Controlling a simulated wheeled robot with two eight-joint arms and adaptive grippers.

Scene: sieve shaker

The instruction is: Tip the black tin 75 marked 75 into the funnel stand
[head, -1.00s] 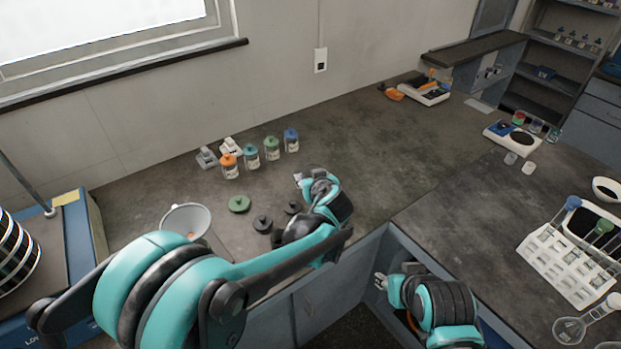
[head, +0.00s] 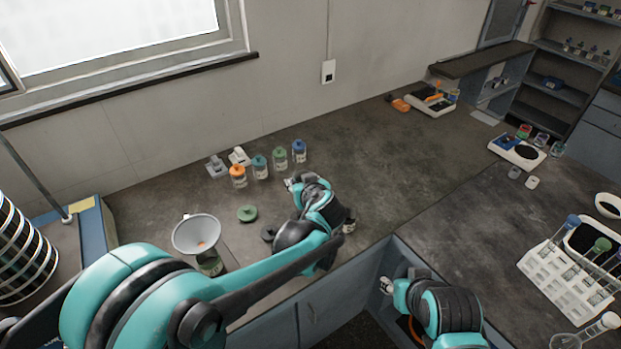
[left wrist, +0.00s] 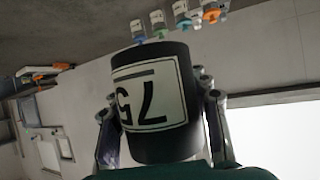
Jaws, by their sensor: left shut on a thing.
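The black tin marked 75 (left wrist: 155,100) is in my left gripper (left wrist: 160,122), whose fingers press its two sides in the left wrist view. Its white label reads upside down there, as does the room behind, so the tin looks upright. My right gripper is not visible.
Several capped jars (head: 260,168) stand behind my left arm near the wall. A striped drum machine (head: 25,250) is at far left. The bench's middle back is clear.

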